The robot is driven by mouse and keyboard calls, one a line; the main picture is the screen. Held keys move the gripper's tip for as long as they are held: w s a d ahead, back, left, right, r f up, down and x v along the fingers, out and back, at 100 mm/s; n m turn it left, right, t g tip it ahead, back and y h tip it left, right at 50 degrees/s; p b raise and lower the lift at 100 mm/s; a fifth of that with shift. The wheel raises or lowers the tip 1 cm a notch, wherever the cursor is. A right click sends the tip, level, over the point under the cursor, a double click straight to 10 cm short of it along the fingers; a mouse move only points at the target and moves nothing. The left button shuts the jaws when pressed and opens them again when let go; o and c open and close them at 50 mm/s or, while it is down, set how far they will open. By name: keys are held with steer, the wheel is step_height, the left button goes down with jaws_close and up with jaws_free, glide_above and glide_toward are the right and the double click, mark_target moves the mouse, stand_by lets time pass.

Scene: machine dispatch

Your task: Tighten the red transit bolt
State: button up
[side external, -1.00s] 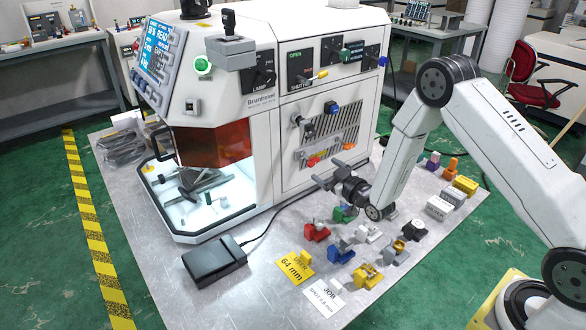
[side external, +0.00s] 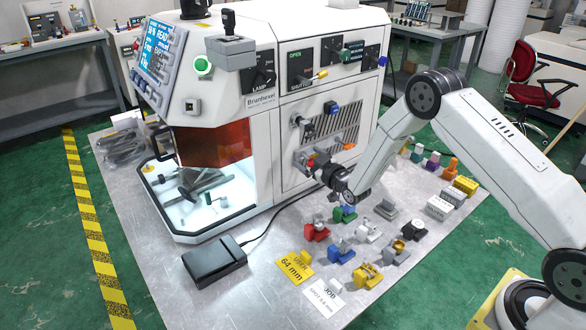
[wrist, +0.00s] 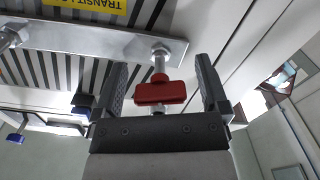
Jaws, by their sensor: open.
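The red transit bolt (wrist: 160,92) has a flat red handle on a silver shaft. It stands out from a silver bar (wrist: 85,38) on the machine's side panel. In the wrist view its handle lies between the two fingers of my gripper (wrist: 160,66), with visible gaps on both sides. My gripper is open and holds nothing. In the side view my gripper (side external: 318,166) is at the lower left of the machine's vent panel, and the red bolt (side external: 311,162) is partly hidden by it.
The white machine (side external: 265,95) has levers and knobs above the bar. An orange-handled part (side external: 348,146) sits at the bar's right end. Several coloured blocks, including a red one (side external: 316,232), stand on the metal table (side external: 225,300) below. A black box (side external: 214,262) lies at the front.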

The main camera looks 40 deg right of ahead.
steer(key=shift+w, duration=0.15)
jaws_close()
steer(key=shift+n, duration=0.3)
steer(key=shift+n, duration=0.8)
